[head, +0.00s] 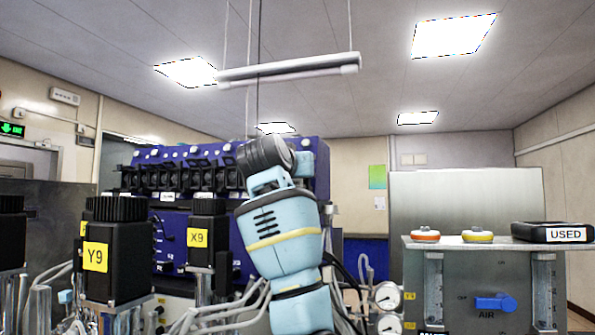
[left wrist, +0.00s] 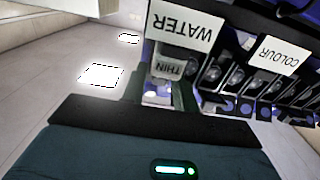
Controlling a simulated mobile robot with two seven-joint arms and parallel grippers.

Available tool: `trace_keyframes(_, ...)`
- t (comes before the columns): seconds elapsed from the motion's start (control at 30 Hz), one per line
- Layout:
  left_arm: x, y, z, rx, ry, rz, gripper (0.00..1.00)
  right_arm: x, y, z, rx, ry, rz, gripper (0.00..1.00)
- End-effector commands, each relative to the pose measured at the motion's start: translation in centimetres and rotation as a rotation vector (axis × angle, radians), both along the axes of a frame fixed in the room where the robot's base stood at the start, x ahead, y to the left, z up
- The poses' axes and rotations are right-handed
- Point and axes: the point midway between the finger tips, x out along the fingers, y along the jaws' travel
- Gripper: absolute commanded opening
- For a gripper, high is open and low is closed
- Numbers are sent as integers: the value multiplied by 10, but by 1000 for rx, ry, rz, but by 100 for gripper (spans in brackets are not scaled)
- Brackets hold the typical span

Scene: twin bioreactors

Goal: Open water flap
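In the left wrist view, a white WATER label (left wrist: 186,24) shows upside down near the top, with a smaller THIN label (left wrist: 170,67) just below it. They are at one end of a row of dark fittings. I cannot clearly tell which part is the flap or whether it is open. My right gripper is out of view.
A COLOUR label (left wrist: 278,55) hangs farther along the row. In the head view, black units marked Y9 (head: 115,262) and X9 (head: 203,245) stand at left. A metal panel with a blue AIR handle (head: 494,302) and a USED tray (head: 552,232) are at right.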

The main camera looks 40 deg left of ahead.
Motion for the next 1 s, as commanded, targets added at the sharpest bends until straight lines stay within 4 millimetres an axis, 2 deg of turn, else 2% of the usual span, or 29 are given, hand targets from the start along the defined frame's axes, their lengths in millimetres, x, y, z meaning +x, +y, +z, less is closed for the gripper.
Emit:
trace_keyframes(0.37, -2, 0, 4, -35, 63, 1, 6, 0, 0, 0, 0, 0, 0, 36)
trace_keyframes(1.0, -6, -2, 16, -218, 394, 1, 6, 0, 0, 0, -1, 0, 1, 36)
